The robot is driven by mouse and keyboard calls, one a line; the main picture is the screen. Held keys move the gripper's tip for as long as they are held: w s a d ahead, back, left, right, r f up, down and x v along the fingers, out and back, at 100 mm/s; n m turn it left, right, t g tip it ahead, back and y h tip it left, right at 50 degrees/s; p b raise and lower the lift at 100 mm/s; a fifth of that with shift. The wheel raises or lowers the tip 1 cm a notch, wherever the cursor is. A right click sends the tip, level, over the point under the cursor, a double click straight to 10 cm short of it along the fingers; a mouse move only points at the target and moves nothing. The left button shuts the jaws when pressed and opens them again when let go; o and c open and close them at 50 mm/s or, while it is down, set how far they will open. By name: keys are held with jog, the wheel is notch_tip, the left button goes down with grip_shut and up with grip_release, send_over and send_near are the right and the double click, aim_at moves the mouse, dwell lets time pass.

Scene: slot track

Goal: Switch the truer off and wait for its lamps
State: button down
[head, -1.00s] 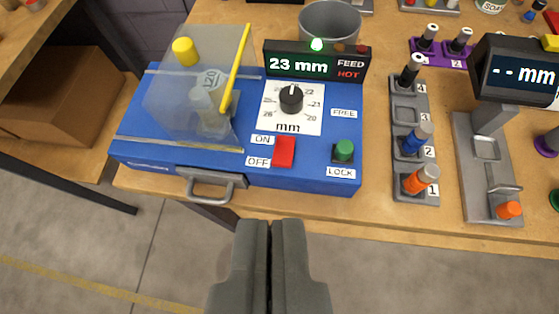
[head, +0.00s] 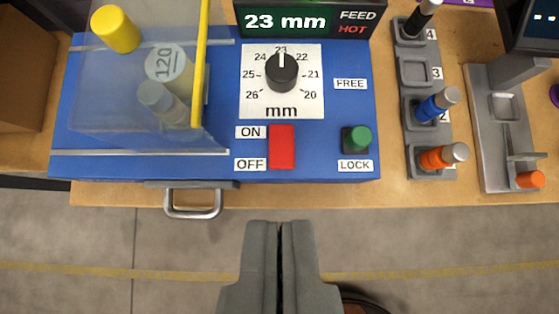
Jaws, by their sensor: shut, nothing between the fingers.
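The truer (head: 320,150) is a blue machine on the bench. Its red rocker switch (head: 281,147) sits between the ON and OFF labels at the front; I cannot tell which way it is tipped. The display (head: 300,18) reads 23 mm, with FEED in white and HOT in red. Any lamps above it are cut off by the top edge. The black dial (head: 282,71) points to 23. The green knob (head: 357,138) stands by LOCK, with FREE above. My gripper (head: 279,226) is shut and empty, below the switch in the picture, apart from the truer.
A clear yellow-edged guard (head: 200,75) covers a part marked 120. A metal handle (head: 194,203) juts from the front. At right stand a numbered grey rack (head: 416,72) holding tools, slot 3 empty, and a grey gauge stand (head: 495,150).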

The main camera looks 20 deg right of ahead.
jog(key=shift+f, duration=0.1)
send_over(280, 150)
jog(key=s, duration=0.1)
jog(key=f, duration=0.8)
jog(key=shift+s+a+f, duration=0.1)
jog(key=shift+a, duration=0.1)
jog(key=shift+s+a+f, duration=0.1)
jog(key=shift+s+f, duration=0.05)
jog(key=shift+f, duration=0.4)
jog(key=shift+s+f, duration=0.15)
jog(key=shift+f, duration=1.1)
jog(key=shift+s+f, duration=0.15)
jog(key=shift+f, duration=0.1)
jog(key=shift+r, duration=0.15)
jog(key=shift+r, duration=0.65)
